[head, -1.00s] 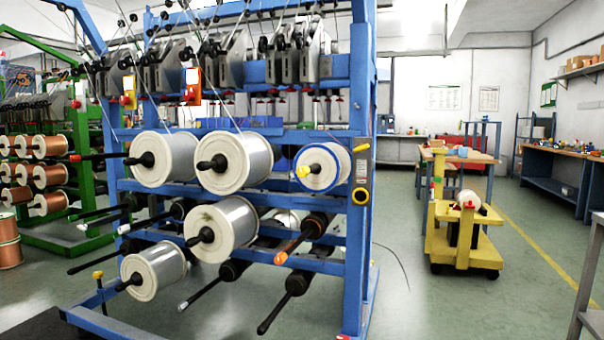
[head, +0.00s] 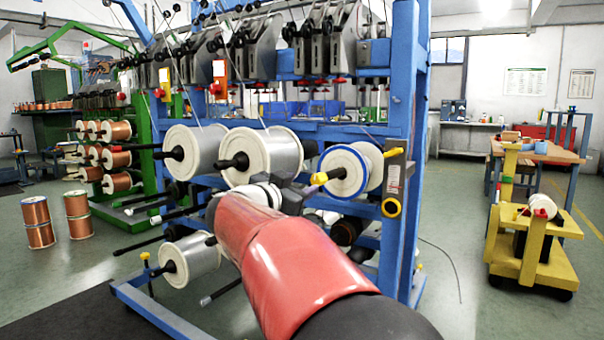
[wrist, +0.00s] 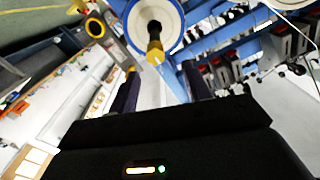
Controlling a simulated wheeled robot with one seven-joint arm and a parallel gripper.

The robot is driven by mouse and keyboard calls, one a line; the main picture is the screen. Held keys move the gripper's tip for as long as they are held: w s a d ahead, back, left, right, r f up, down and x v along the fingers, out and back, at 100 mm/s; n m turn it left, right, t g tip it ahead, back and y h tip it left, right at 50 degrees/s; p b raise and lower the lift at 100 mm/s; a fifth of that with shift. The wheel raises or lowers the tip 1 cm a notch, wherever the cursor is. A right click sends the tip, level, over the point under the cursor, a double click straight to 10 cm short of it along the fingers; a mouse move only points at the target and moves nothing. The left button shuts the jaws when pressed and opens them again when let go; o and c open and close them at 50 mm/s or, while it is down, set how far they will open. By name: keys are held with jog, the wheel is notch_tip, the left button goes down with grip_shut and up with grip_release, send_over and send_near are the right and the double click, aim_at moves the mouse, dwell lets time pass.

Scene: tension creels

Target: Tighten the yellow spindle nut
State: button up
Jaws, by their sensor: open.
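The yellow spindle nut (head: 319,178) sits on the spindle of the blue-rimmed spool (head: 371,158) at the right of the blue creel frame. In the wrist view the nut (wrist: 155,52) is near the top middle, facing me, with the spool's pale face (wrist: 168,10) behind it. My gripper (wrist: 159,70) is open and empty. Its two dark fingers are spread, and the nut shows between and just beyond their tips. In the head view my gripper (head: 297,188) is just left of the nut.
Two large spools (head: 262,163) with black spindle ends stand close on the left. A grey-yellow device (head: 394,180) hangs on the frame post just right of the spool. A yellow cart (head: 535,240) stands farther right, with open floor between.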

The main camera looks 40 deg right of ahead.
aim_at(315, 180)
jog(key=shift+g, duration=0.3)
jog(key=x, duration=0.8)
jog(key=shift+s+d+f, duration=0.1)
jog(key=shift+s, duration=0.05)
jog(key=c, duration=1)
